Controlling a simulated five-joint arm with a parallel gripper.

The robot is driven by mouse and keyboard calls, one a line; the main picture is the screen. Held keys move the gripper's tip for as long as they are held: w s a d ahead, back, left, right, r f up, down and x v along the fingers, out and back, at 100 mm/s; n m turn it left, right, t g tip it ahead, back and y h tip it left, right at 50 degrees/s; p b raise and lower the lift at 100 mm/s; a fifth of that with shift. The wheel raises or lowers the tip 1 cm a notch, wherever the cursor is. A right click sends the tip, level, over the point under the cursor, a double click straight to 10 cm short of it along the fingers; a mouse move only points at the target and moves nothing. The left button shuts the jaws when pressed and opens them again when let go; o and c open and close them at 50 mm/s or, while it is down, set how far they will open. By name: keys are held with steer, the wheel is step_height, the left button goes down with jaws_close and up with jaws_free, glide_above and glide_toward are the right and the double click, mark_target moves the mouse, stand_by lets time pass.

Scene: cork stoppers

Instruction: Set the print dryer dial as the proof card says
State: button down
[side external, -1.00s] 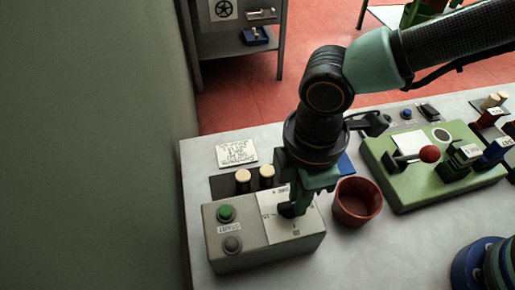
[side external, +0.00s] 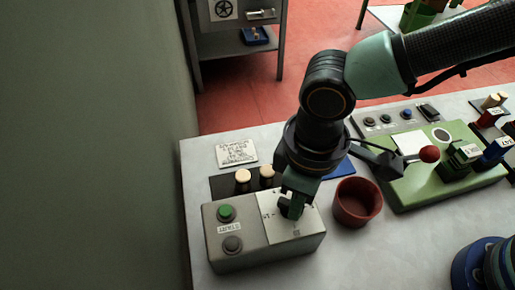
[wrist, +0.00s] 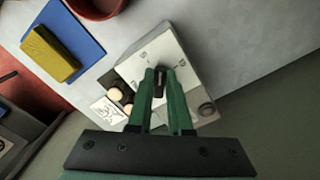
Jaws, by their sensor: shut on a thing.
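The print dryer is a grey box (side external: 268,254) at the table's near left. Its dial has a white scale plate (side external: 311,228) with marks too small to read surely. My gripper (side external: 292,207) reaches down from above and is shut on the dark dial knob (wrist: 159,84), between its green fingers (wrist: 160,92). The fingers hide much of the knob and part of the scale, so I cannot tell its setting.
A green button (side external: 226,213) and a dark button (side external: 233,244) sit on the dryer's left. Cork stoppers (side external: 243,176) stand behind it. A red cup (side external: 357,203) is close right. A green machine (side external: 445,192) with a red-knobbed lever (side external: 429,154) stands farther right.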

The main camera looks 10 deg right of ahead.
steer(key=m, duration=0.5)
steer(key=shift+s+a+r+m, duration=0.1)
steer(key=shift+a+m, duration=0.15)
steer(key=shift+m, duration=0.05)
steer(key=shift+a+m, duration=0.2)
steer(key=shift+m, duration=2)
steer(key=c, duration=0.8)
jaws_free()
steer(key=shift+c, duration=0.2)
steer(key=shift+r, duration=0.1)
step_height(320, 180, up, 12)
